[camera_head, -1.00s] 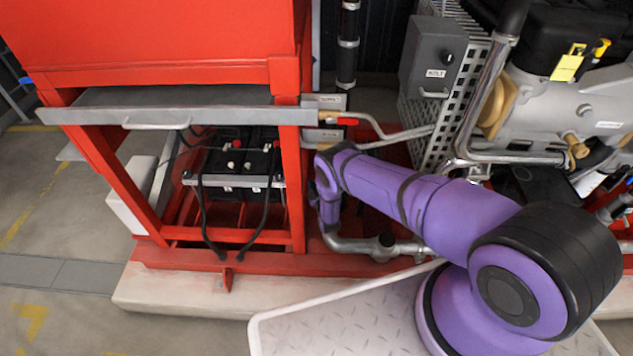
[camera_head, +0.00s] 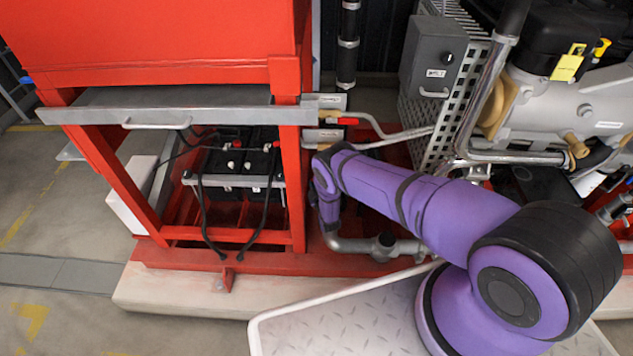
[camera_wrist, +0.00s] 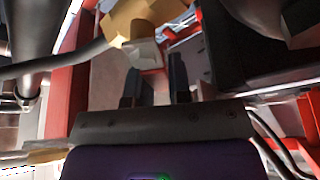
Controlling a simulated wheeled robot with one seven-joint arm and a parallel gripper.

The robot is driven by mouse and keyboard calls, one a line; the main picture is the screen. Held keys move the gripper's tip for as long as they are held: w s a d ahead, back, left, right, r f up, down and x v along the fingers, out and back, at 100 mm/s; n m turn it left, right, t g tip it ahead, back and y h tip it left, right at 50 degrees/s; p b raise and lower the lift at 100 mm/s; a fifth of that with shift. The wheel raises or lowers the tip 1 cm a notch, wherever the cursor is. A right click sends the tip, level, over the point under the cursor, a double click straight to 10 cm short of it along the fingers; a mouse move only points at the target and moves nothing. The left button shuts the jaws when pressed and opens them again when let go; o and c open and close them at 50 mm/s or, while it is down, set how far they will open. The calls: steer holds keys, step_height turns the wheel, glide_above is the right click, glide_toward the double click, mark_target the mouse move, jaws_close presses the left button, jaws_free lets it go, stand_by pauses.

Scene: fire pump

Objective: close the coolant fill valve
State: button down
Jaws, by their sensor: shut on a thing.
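A brass valve body with hexagonal faces (camera_wrist: 140,18) is at the top middle of the wrist view, with a pale square piece (camera_wrist: 144,54) under it. I take it for the coolant fill valve. My gripper (camera_wrist: 155,75) is just below, its two dark fingers on either side of a narrow gap. In the head view my purple arm reaches left toward the red frame, and the fingers and this valve are hidden there.
A red frame post (camera_head: 291,180) stands left of my arm's far end. A small valve with a red handle (camera_head: 347,121) is above. Batteries (camera_head: 238,160) sit inside the frame. A dark hose (camera_wrist: 60,62) crosses the wrist view.

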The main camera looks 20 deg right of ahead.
steer(key=n, duration=0.1)
steer(key=f+n+g+y, duration=0.1)
steer(key=n, duration=0.1)
steer(key=shift+w+a+f, duration=0.1)
steer(key=shift+a+f, duration=0.05)
steer(key=shift+a, duration=0.15)
steer(key=shift+a+f+n+g, duration=0.1)
steer(key=shift+f+n+g, duration=0.3)
steer(key=shift+n, duration=0.6)
steer(key=shift+f+n+g, duration=0.3)
steer(key=shift+f+n, duration=0.1)
steer(key=shift+n, duration=0.6)
steer(key=c, duration=1)
jaws_free()
steer(key=shift+c, duration=0.2)
steer(key=s, duration=1)
steer(key=shift+s+d, duration=0.4)
steer(key=shift+d, duration=0.05)
